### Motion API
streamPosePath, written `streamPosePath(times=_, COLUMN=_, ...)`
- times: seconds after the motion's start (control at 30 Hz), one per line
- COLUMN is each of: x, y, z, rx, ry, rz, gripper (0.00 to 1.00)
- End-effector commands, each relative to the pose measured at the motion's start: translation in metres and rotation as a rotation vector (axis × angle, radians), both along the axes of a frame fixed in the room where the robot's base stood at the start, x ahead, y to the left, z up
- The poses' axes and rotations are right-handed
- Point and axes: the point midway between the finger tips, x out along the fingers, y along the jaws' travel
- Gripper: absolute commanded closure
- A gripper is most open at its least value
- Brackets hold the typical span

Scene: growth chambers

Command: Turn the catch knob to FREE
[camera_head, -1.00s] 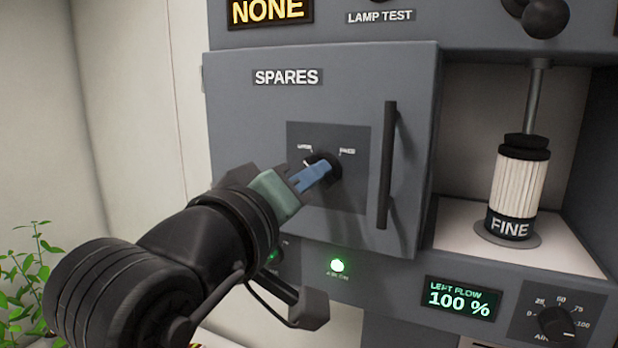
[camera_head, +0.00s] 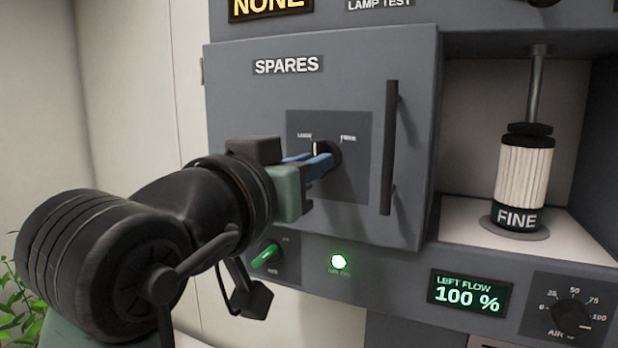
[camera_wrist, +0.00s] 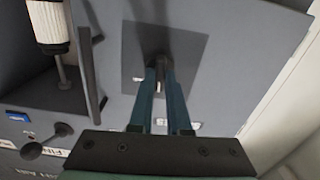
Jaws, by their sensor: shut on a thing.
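The catch knob (camera_head: 334,150) is a small dark knob on a grey plate (camera_head: 354,180) on the SPARES door (camera_head: 262,105). Its white mark points roughly upward, between two small labels. The right label (camera_head: 348,139) looks like FREE; the left one (camera_head: 304,135) is too small to read surely. My gripper (camera_head: 322,162) comes from the left, its blue fingers shut on the knob and covering part of it. The wrist view shows the fingers (camera_wrist: 159,72) closed around the dark knob (camera_wrist: 158,58) at the plate.
The SPARES door looks shut, with a vertical black handle (camera_head: 389,150) right of the knob. Right of it is an open bay with a FINE filter (camera_head: 524,175). Below are a green switch (camera_head: 266,256), a lit green lamp (camera_head: 339,262) and an air dial (camera_head: 571,318).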

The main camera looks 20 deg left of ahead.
Motion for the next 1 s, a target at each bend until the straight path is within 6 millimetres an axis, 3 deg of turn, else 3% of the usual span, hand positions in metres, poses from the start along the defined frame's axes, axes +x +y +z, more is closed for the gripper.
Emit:
streamPosePath(times=0.6, x=-0.0002, y=0.0001, z=-0.0015, rx=0.574, ry=-0.022, rz=0.0, gripper=1.0)
streamPosePath(times=1.0, x=-0.0002, y=0.0003, z=-0.0004, rx=0.808, ry=-0.029, rz=0.001, gripper=1.0)
